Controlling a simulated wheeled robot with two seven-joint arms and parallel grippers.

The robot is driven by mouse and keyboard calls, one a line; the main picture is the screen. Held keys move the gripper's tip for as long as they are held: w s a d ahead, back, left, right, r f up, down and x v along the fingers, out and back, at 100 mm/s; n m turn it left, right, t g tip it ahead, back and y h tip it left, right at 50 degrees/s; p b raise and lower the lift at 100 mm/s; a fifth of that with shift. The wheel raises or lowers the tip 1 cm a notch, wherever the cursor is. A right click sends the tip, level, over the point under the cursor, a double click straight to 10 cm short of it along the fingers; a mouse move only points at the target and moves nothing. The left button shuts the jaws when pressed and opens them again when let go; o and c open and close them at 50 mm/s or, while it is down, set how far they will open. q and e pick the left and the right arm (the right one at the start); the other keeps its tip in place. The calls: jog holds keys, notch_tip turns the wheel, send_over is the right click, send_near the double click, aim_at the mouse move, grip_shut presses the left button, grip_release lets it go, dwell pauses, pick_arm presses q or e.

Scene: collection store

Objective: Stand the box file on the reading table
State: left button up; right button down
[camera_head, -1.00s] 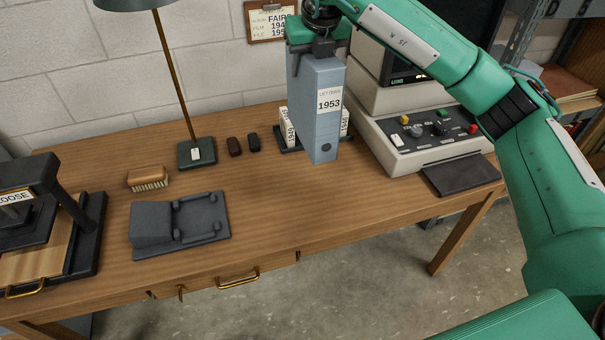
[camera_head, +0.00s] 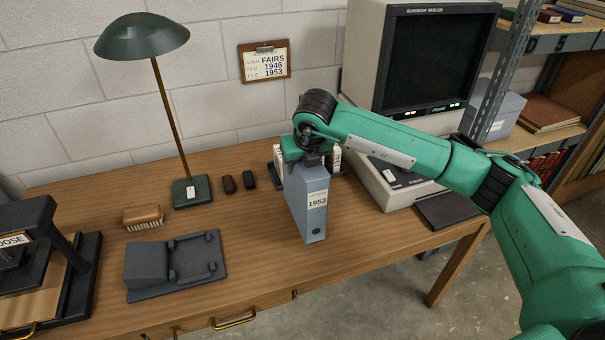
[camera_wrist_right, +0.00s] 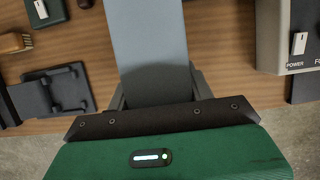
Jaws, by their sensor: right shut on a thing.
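The blue-grey box file (camera_head: 309,210), with a white label reading 1953, is upright above the middle of the reading table (camera_head: 255,262). My right gripper (camera_head: 308,160) is shut on its upper end from above. The file's bottom is at or very close to the tabletop; I cannot tell whether it touches. In the right wrist view the file (camera_wrist_right: 150,45) runs up from between the fingers (camera_wrist_right: 158,95). My left gripper is not in view.
White-labelled files (camera_head: 279,158) in a dark holder stand partly hidden behind the box file. A dark grey cradle (camera_head: 150,268), brush (camera_head: 142,216) and lamp (camera_head: 190,190) are left. A microfilm reader (camera_head: 425,60) is right. Bare tabletop lies between cradle and file.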

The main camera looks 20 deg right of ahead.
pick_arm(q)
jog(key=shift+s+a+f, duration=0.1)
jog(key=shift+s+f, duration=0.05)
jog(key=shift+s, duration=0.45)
pick_arm(e)
notch_tip(320, 180, down, 4)
jog(key=c, duration=0.8)
grip_release()
jog(key=shift+c, duration=0.2)
jog(key=shift+o, duration=1.3)
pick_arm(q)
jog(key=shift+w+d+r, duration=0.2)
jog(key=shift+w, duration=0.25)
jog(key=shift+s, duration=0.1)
pick_arm(e)
jog(key=shift+r, duration=0.1)
